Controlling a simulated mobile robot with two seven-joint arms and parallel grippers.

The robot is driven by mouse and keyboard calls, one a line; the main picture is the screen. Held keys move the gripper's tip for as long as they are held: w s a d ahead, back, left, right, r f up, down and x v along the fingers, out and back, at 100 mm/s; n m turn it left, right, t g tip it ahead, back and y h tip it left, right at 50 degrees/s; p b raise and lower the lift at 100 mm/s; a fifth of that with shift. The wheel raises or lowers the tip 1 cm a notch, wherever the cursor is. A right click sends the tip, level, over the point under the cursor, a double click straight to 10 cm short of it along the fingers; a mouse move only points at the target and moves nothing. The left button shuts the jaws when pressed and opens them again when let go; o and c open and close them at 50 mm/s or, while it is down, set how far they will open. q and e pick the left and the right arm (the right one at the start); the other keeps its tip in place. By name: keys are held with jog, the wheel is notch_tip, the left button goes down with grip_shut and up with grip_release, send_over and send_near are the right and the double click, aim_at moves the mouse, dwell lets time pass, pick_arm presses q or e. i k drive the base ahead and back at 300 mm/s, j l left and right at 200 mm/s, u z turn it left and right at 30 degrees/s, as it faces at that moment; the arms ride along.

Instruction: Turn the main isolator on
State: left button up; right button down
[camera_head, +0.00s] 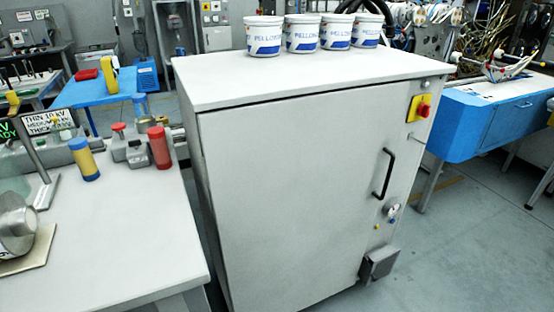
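The main isolator (422,109) is a red rotary switch on a yellow plate. It sits at the upper right of the grey cabinet's front door (290,190), just below the cabinet's top edge. Its knob is too small to tell whether it is turned on or off. Neither of my grippers is in view.
A black door handle (385,173), a small lock (392,211) and a grey box (379,264) sit below the isolator. White tubs (303,34) stand on the cabinet top. A cluttered bench (120,235) is at left, a blue table (490,125) at right. Floor is clear at lower right.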

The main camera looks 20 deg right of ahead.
aim_at(424, 109)
jog(key=l+u, duration=0.15)
jog(key=u, duration=0.15)
jog(key=l+u, duration=0.4)
jog(key=l, duration=0.35)
jog(key=k+l+u, duration=0.2)
jog(key=l, duration=0.25)
jog(key=k+l+u, duration=0.15)
jog(key=l, duration=0.35)
jog(key=k+l, duration=0.1)
jog(key=l, duration=0.35)
jog(key=k+l, duration=0.1)
jog(key=l, duration=0.3)
jog(key=k+l, duration=0.15)
jog(key=l, duration=0.3)
jog(key=k+l+u, duration=0.1)
jog(key=l, duration=0.3)
jog(key=k+l, duration=0.1)
jog(key=l, duration=0.35)
jog(key=k+l, duration=0.15)
jog(key=l, duration=0.25)
jog(key=k+l, duration=0.1)
jog(key=l, duration=0.35)
jog(key=k+l, duration=0.1)
jog(key=k, duration=0.2)
jog(key=u, duration=0.05)
